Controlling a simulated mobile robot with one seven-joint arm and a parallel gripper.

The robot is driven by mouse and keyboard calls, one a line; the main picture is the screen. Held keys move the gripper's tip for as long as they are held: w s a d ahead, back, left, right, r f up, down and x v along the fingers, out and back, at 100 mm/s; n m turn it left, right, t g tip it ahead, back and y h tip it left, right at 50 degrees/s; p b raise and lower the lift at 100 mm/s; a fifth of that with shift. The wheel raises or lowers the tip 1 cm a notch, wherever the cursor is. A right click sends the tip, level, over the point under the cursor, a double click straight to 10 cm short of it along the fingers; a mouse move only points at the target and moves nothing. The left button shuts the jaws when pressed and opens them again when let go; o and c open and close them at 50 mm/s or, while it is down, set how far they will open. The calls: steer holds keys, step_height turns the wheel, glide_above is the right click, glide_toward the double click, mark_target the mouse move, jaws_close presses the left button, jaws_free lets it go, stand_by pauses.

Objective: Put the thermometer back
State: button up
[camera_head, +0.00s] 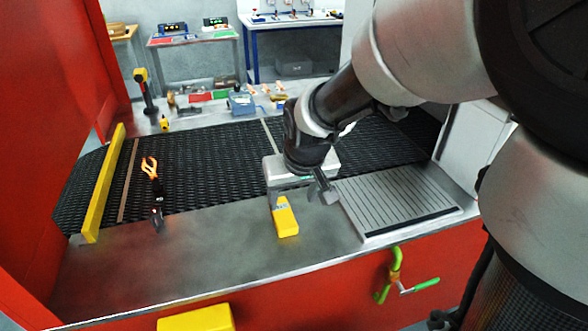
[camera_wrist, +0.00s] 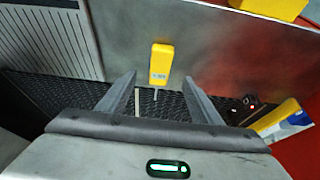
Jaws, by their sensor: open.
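The thermometer (camera_head: 285,218) appears to be the yellow block-like device with a small grey label on the metal ledge in front of the mesh belt. In the wrist view the thermometer (camera_wrist: 161,62) lies ahead between my fingertips, with a thin probe pointing back toward my palm. My gripper (camera_head: 298,192) is open and empty above the ledge, just behind the yellow body. In the wrist view my gripper (camera_wrist: 158,82) has one finger on each side of the probe, apart from it. In the head view the probe is hidden behind my gripper.
A ridged grey plate (camera_head: 395,205) lies right of the thermometer. Black tongs-like tool with orange tips (camera_head: 157,195) stands to the left, near a yellow bar (camera_head: 104,185). Green handles (camera_head: 393,275) stick out of the red front. The ledge between tool and thermometer is clear.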

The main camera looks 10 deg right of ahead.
steer(key=s+d+r, duration=0.3)
steer(key=s, duration=0.2)
steer(key=s+d+r+m, duration=0.1)
steer(key=s+d+r, duration=0.1)
steer(key=s+r, duration=0.2)
steer(key=s+d+r+m+t, duration=0.1)
steer(key=s+d+r, duration=0.2)
steer(key=s, duration=0.5)
steer(key=shift+d+r+h, duration=0.3)
steer(key=shift+r+h, duration=0.1)
steer(key=shift+r, duration=0.15)
